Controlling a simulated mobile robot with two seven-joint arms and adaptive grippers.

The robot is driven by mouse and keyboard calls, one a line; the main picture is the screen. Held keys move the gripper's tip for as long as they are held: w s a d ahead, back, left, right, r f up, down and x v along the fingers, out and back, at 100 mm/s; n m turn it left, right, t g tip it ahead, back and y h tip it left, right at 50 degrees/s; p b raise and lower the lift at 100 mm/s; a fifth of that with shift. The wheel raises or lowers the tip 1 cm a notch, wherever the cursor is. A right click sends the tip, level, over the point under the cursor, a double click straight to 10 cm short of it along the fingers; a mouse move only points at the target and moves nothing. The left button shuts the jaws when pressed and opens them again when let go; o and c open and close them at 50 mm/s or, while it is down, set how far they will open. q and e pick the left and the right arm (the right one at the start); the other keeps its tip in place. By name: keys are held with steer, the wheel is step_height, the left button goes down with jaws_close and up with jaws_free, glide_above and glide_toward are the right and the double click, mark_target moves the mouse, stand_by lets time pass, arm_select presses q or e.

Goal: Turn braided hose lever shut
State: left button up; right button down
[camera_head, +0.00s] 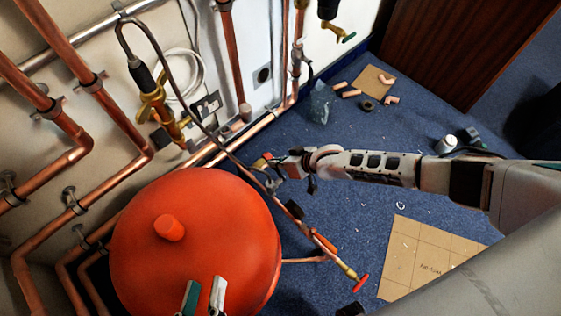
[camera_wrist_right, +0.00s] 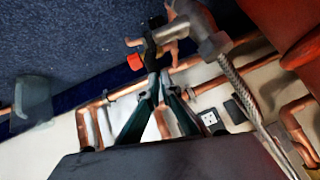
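The braided hose (camera_wrist_right: 243,88) runs from a grey metal valve body (camera_wrist_right: 190,22) at the top of the right wrist view. A dark lever (camera_wrist_right: 150,52) with a red piece (camera_wrist_right: 135,62) beside it stands at the valve. My right gripper (camera_wrist_right: 159,76) has its fingertips drawn close together on the lever's dark part, partly hiding it. In the head view my right gripper (camera_head: 284,167) is at the valve just right of the red tank; its grip is too small to make out there. My left gripper (camera_head: 204,290) is open and empty in front of the tank.
The red tank (camera_head: 195,235) fills the lower left of the head view. Copper pipes (camera_head: 110,175) line the wall. A cardboard sheet (camera_head: 428,258) and several copper fittings (camera_head: 348,93) lie on the blue floor. A red-handled valve (camera_head: 360,283) is at lower right of the tank.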

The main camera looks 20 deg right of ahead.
arm_select(q)
steer(key=shift+f, duration=0.25)
steer(key=shift+r, duration=0.2)
arm_select(e)
steer(key=v, duration=0.7)
steer(key=shift+s+r, duration=0.2)
steer(key=shift+s, duration=0.05)
steer(key=shift+a, duration=0.15)
steer(key=shift+r, duration=0.1)
